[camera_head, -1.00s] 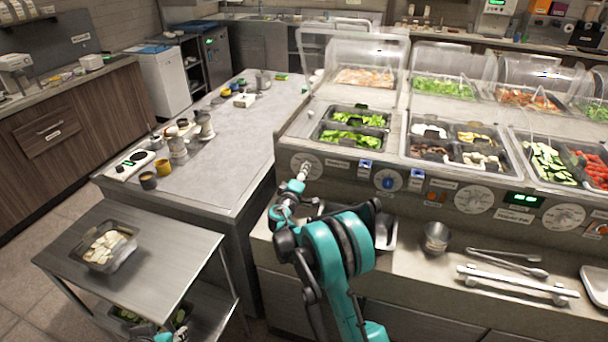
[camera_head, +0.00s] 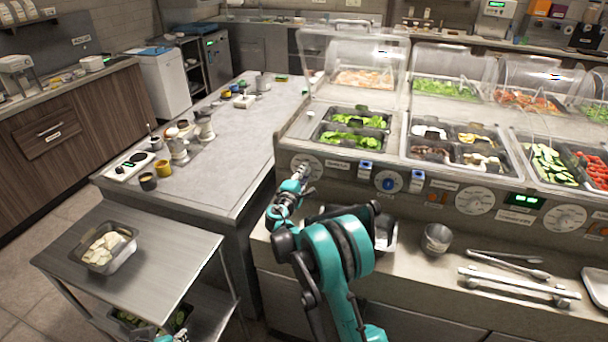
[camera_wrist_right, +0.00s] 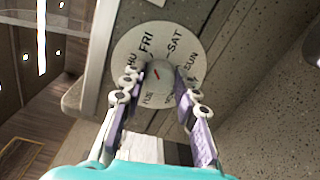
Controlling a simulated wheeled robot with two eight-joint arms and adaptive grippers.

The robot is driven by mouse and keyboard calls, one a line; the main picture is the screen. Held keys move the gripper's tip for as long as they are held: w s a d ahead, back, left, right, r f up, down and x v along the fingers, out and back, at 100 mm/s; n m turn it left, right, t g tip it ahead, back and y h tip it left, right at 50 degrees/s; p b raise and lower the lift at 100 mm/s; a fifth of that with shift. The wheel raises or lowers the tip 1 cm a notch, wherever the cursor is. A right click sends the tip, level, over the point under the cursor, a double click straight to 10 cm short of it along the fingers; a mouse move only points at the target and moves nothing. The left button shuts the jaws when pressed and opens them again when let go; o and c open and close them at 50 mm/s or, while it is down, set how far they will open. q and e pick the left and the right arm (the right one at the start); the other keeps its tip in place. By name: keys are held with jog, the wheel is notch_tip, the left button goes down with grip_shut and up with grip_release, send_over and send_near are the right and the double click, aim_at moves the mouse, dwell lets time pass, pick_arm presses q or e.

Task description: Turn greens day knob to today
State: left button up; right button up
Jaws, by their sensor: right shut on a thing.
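The greens day knob (camera_wrist_right: 156,76) is a small round grey knob with a red mark, in the middle of a pale dial (camera_wrist_right: 130,50) lettered with days. FRI, SAT and SUN read clearly at its top and right; other names are partly covered by my fingers. In the head view the dial (camera_head: 313,160) is on the counter's front, below the greens pans (camera_head: 322,139). My right gripper (camera_wrist_right: 157,92) has one finger on each side of the knob and is shut on it. In the head view my right gripper (camera_head: 303,172) reaches the dial from below.
A blue knob (camera_head: 389,182) and further white dials (camera_head: 475,200) line the panel to the right. A metal cup (camera_head: 436,239) and tongs (camera_head: 505,258) lie on the ledge below. A steel cart (camera_head: 180,245) stands at left.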

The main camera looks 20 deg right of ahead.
dwell(0.3)
jog(key=o, duration=1.2)
jog(key=shift+c, duration=0.2)
jog(key=v, duration=1.2)
